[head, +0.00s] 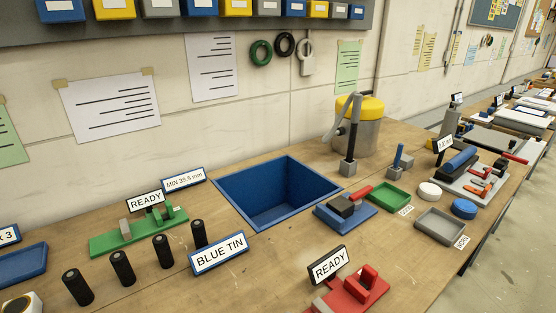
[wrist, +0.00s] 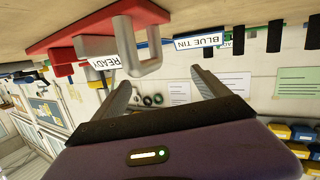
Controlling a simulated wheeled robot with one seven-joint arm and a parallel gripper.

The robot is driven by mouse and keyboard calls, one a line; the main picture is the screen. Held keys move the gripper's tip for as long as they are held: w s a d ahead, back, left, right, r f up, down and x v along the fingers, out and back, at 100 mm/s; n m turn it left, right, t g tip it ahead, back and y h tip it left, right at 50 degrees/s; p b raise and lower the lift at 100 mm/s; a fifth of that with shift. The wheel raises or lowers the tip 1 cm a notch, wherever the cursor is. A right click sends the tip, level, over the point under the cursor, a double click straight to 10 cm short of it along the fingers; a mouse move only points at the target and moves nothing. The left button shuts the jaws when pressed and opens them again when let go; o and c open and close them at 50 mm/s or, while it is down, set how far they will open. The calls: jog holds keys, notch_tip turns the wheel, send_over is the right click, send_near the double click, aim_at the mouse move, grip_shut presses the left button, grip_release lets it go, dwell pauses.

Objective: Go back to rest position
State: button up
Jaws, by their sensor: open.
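My gripper (wrist: 161,78) shows only in the wrist view, where the scene appears upside down. Its two grey fingers are spread apart with nothing between them. A red fixture (wrist: 65,50) with a grey U-shaped handle (wrist: 138,60) and a READY sign (wrist: 103,61) is beyond the fingers, toward the upper left. The handle is apart from the fingers. In the head view no part of my gripper shows.
An open blue bin (head: 240,213) is set in the wooden bench (head: 215,285). Several black cylinders (head: 122,268) stand at the left beside a green fixture (head: 110,242). A blue block with a red-handled tool (head: 346,210), green tray (head: 388,197) and grey tray (head: 440,228) lie right.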

jog(key=s+d+m+h, duration=0.1)
jog(key=s+d, duration=0.4)
jog(key=s, duration=0.5)
jog(key=s+d+r+m+h, duration=0.1)
jog(key=s+d, duration=0.5)
jog(key=s, duration=0.4)
jog(key=s+d+r+m+h+b, duration=0.1)
jog(key=s+d, duration=0.5)
jog(key=s, duration=0.3)
jog(key=shift+s+g+h, duration=0.3)
jog(key=shift+s, duration=0.1)
